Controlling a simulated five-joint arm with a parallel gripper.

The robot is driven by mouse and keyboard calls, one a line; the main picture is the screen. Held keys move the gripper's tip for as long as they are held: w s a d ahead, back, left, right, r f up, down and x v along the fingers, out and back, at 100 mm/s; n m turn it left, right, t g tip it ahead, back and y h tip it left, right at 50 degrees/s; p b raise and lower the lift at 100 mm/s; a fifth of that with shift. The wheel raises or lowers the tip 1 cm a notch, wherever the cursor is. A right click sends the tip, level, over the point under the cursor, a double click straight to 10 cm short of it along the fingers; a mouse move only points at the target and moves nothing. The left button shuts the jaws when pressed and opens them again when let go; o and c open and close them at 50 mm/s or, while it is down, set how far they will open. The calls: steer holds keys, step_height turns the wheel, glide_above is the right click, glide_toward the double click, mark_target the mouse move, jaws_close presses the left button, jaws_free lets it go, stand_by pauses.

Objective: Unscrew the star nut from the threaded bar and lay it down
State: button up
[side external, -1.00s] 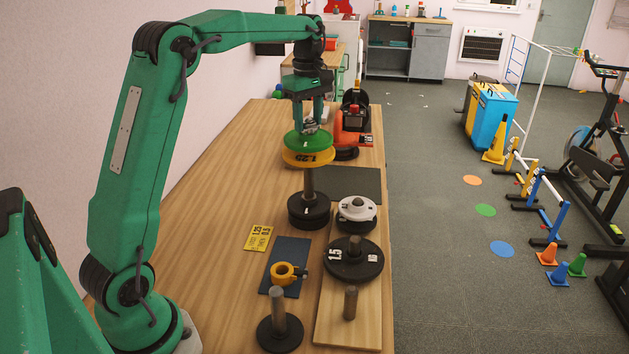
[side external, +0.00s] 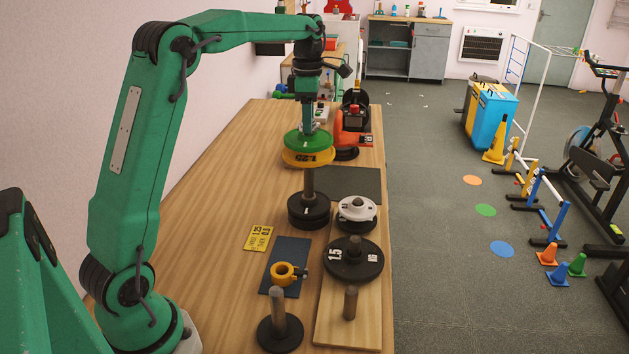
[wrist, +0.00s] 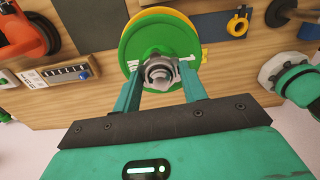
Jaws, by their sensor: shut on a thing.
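The grey star nut (wrist: 158,66) sits at the centre of the green plate (wrist: 140,40) in the wrist view. The green plate (side external: 305,141) lies above a yellow plate (side external: 308,158) on the upright threaded bar (side external: 309,182), which rises from a black round base (side external: 309,212). My gripper (side external: 308,128) points down just above the green plate and is shut on the nut. Its fingers (wrist: 158,72) stand on both sides of the nut in the wrist view. In the side view the fingers mostly hide the nut. I cannot tell how far it is threaded on.
A dark mat (side external: 350,183), a white-topped weight (side external: 357,210), a black plate (side external: 370,262) on a board, and a yellow collar (side external: 283,272) lie nearer. The table's left side is clear.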

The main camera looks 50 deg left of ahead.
steer(key=n, duration=0.5)
steer(key=shift+w+d+r+n, duration=0.1)
steer(key=shift+w+d+n, duration=0.1)
steer(key=shift+n, duration=0.1)
steer(key=o, duration=1)
steer(key=shift+a, duration=0.1)
steer(key=shift+s, duration=0.1)
